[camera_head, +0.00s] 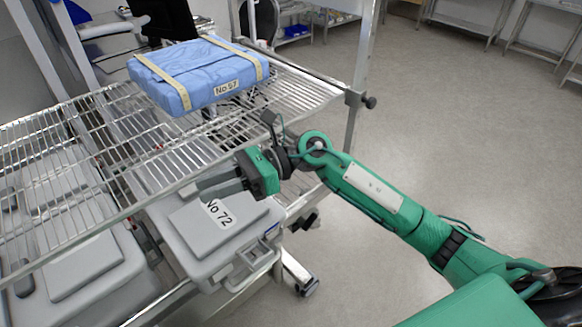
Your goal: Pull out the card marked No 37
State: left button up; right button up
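A blue wrapped pack (200,75) with two pale tape bands lies on the wire shelf. A small card (227,88) sits on its front side; its number ends in 7, but the first digit is hard to read. My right gripper (190,189) is in front of the pack and lower, pointing left near the shelf's front edge, apart from the pack's card. Its fingers are seen nearly side-on, so their gap is unclear. My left gripper is out of view.
The wire shelf (150,170) has a metal front rail and a post with a dark knob (370,102) on the right. Grey cases (80,265) stand beneath it. Open floor (450,130) lies to the right, with metal tables at the back.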

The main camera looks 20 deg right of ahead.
jog(key=w+d+f+n+g+h, duration=0.1)
jog(key=w+d+f+n+h, duration=0.1)
jog(key=d+f+n+h, duration=0.45)
jog(key=h, duration=0.7)
send_near(272, 226)
jog(key=shift+m, duration=0.25)
jog(key=p+x, duration=0.5)
jog(key=x, duration=0.2)
jog(key=shift+d, duration=0.1)
jog(key=shift+f, duration=0.4)
grip_shut()
jog(key=shift+r, duration=0.15)
jog(key=shift+r+p, duration=1)
jog(key=shift+r, duration=2.6)
